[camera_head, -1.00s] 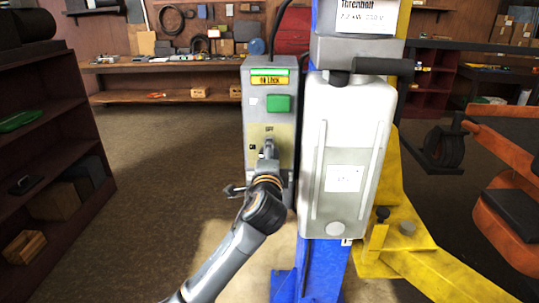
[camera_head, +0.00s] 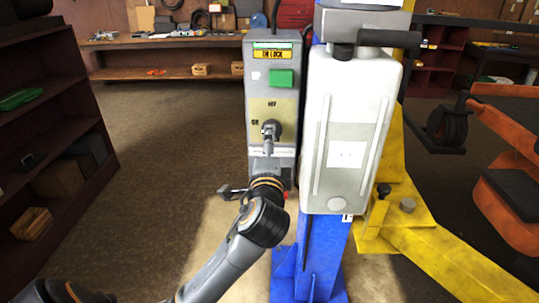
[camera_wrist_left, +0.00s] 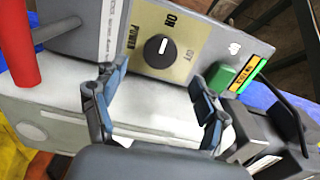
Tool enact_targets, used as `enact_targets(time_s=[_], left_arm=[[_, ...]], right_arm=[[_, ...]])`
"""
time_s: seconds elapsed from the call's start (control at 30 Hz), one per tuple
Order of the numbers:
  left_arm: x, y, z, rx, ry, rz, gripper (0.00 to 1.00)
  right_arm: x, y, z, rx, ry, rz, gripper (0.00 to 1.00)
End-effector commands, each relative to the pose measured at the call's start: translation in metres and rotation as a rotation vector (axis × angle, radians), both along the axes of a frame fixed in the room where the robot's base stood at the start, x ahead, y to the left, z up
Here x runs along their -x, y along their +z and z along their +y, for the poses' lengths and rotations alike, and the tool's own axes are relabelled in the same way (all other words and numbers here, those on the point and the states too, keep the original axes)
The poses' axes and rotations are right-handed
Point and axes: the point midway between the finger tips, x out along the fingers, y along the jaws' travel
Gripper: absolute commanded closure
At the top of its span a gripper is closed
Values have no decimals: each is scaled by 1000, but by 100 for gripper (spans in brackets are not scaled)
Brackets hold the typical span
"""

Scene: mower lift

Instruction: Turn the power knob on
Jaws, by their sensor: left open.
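The power knob (camera_wrist_left: 159,49) is a round black dial with a white mark on the beige panel of the grey control box (camera_head: 257,75). In the left wrist view its mark appears to point toward the ON label (camera_wrist_left: 173,22); the OFF label (camera_wrist_left: 188,55) is to its right. The knob also shows in the head view (camera_head: 272,129), just above my gripper. My left gripper (camera_wrist_left: 158,85) is open and empty, its two fingers spread, with the knob ahead of and between them, apart from it. My right gripper is not in view.
A green button (camera_head: 281,78) sits above the knob on the box. A grey-white tank (camera_head: 350,110) stands close to its right on a blue post (camera_head: 322,262). A yellow lift arm (camera_head: 430,255) runs lower right. A dark shelf (camera_head: 45,130) is at left. Floor between is clear.

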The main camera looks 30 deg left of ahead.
Motion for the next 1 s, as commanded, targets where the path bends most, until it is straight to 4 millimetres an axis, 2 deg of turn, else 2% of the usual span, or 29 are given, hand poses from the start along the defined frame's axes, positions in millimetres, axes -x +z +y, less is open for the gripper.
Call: enact_targets(time_s=[0.1,0.23,0.83,0.93,1.0], left_arm=[[16,0,-11,1,-2,1,27],[26,0,-16,0,-1,0,27],[29,-1,-18,2,0,1,27],[31,-15,-19,47,-8,24,27],[37,-41,-23,132,-19,63,27]], right_arm=[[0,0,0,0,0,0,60],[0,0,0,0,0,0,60],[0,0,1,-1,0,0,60],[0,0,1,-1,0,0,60],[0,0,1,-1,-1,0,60]])
